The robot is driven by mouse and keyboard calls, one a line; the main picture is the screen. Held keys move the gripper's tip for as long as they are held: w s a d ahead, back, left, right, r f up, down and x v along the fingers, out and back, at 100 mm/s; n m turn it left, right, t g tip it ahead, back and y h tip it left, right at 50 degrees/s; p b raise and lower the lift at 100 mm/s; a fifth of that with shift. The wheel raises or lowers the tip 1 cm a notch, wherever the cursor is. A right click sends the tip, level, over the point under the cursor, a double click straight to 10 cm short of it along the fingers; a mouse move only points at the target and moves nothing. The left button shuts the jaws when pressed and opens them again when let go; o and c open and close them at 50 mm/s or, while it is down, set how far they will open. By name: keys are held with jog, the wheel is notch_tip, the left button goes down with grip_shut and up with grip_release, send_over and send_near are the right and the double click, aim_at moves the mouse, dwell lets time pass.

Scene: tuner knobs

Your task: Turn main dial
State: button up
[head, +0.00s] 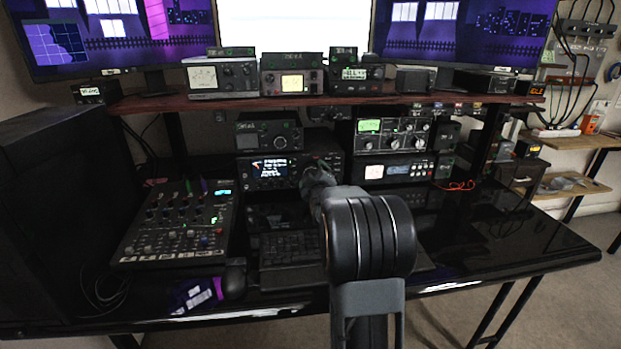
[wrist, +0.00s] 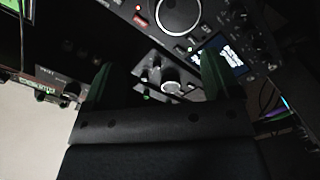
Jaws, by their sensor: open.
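The main dial (wrist: 180,14) is a large dark round knob with a pale ring, on the front of a black radio (wrist: 215,25) with a lit display (wrist: 228,57). It shows at the top edge of the wrist view, partly cut off. In the head view the radio (head: 270,183) stands at the back of the desk, and my gripper (head: 318,172) covers the dial's area. In the wrist view my gripper (wrist: 158,82) is open and empty, its fingers wide apart. The dial appears beyond the fingertips, not between them.
A small box with knobs (wrist: 150,72) shows between the fingers in the wrist view. A mixer (head: 180,225) and a keyboard (head: 290,262) lie on the desk. More radios (head: 398,132) stand right of my arm, below a shelf (head: 160,103). The desk's right side is clear.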

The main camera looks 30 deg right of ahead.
jog(key=f, duration=0.3)
jog(key=shift+w+d+f, duration=0.1)
jog(key=shift+w+f, duration=0.1)
jog(key=shift+f, duration=0.1)
jog(key=x, duration=0.5)
jog(key=shift+w+r+b, duration=0.2)
jog(key=shift+b, duration=0.1)
jog(key=shift+x, duration=0.85)
jog(key=c, duration=0.9)
jog(key=shift+f+b, duration=0.1)
jog(key=shift+b, duration=0.25)
jog(key=shift+b, duration=0.4)
